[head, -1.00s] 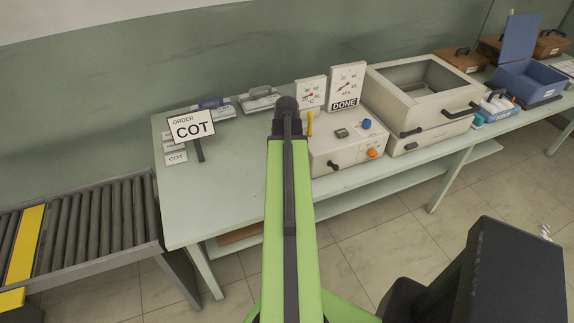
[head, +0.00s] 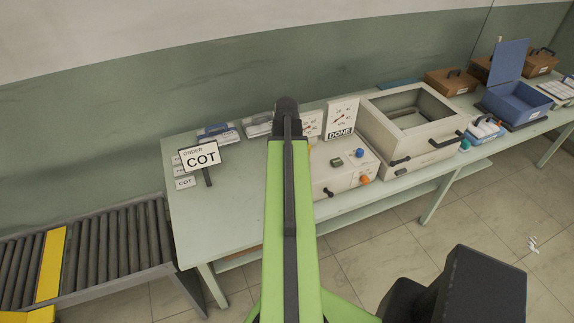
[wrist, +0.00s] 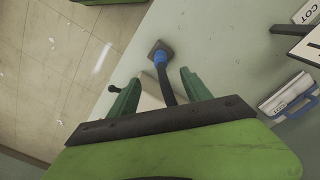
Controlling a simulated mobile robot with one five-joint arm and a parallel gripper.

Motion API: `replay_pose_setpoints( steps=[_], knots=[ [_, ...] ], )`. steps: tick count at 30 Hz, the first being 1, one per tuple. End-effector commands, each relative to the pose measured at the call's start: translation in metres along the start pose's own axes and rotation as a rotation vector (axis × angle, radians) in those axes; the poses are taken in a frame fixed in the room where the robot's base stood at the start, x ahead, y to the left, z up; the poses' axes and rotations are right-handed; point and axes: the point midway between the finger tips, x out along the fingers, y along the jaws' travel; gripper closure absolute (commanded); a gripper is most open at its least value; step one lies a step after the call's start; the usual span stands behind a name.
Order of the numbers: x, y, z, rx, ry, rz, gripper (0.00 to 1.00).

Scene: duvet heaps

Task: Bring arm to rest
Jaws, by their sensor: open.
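My gripper (wrist: 157,90) shows in the wrist view with its two green fingers apart. A dark rod with a blue band and a square dark end (wrist: 160,52) shows between and beyond the fingers. I cannot tell what the rod is fixed to. In the head view my green arm (head: 289,210) stands up in the middle of the picture, its dark upper end in front of the table and wall. The gripper itself cannot be made out there.
A long pale green table (head: 230,220) holds an order sign reading COT (head: 201,157), a control box (head: 342,178) with a gauge marked DONE (head: 341,120), and an open-topped chamber (head: 430,152). A blue bin (head: 517,100) stands far right. A roller conveyor (head: 105,243) lies left.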

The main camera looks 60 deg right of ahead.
Motion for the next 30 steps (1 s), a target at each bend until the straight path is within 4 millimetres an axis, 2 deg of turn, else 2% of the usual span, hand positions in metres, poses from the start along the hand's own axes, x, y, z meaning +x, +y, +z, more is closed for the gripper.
replay_pose_setpoints(
  steps=[14, 17, 20, 23, 24, 26, 27, 29, 30],
  knots=[
    [0.001, 0.0, 0.0, 0.0, 0.0, 0.0, 0.43],
    [0.003, -0.009, 0.003, -0.017, 0.0, 0.0, 0.43],
    [0.012, -0.052, 0.021, -0.097, 0.0, -0.001, 0.43],
    [0.026, -0.122, 0.062, -0.236, 0.0, -0.001, 0.43],
    [0.032, -0.15, 0.085, -0.299, 0.0, 0.0, 0.43],
    [0.039, -0.189, 0.121, -0.391, 0.0, 0.0, 0.43],
    [0.044, -0.212, 0.147, -0.454, 0.0, 0.0, 0.43],
    [0.052, -0.244, 0.189, -0.556, 0.0, 0.0, 0.43],
    [0.057, -0.262, 0.218, -0.626, 0.0, 0.0, 0.43]
  ],
)
